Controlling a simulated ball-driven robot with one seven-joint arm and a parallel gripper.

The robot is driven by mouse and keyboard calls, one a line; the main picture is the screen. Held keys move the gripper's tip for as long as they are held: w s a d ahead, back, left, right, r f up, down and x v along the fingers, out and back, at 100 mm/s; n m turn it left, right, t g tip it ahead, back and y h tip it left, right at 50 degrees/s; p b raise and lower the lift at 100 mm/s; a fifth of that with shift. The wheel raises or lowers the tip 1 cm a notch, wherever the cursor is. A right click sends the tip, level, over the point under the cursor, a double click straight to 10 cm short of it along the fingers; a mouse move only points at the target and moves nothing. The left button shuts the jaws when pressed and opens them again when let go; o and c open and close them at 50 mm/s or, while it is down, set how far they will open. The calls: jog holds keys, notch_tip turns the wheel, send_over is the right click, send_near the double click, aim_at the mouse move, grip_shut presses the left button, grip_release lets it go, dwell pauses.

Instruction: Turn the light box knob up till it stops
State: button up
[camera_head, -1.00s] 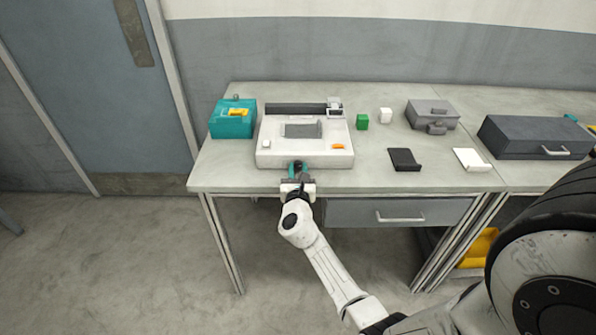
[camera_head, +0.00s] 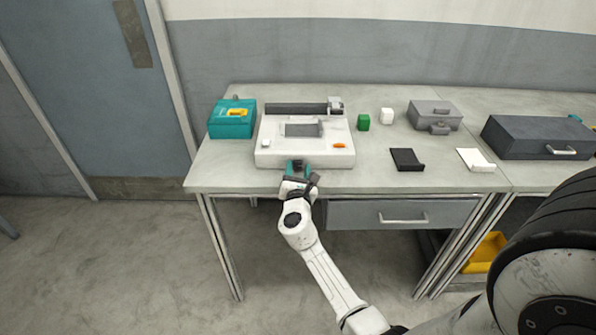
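The light box (camera_head: 268,157) is a white, low unit on the left table, with a grey window on top, a white button at its front left and an orange one at its front right. My gripper (camera_head: 298,166) is at the middle of its front face, with teal fingertips against or very close to that face. The gripper is rolled, its wrist tilted. The knob is not visible; the fingers cover the spot in front of them. I cannot tell whether the fingers are closed on it.
A teal box (camera_head: 232,125) stands left of the light box. A black holder (camera_head: 406,159) and a white holder (camera_head: 475,159) lie near the front. A drawer (camera_head: 403,213) is below.

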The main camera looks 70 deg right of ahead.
jog(key=shift+o, duration=0.5)
jog(key=shift+a, duration=0.1)
jog(key=shift+s+a, duration=0.1)
jog(key=shift+a, duration=0.15)
jog(key=v, duration=1)
jog(key=shift+s, duration=0.1)
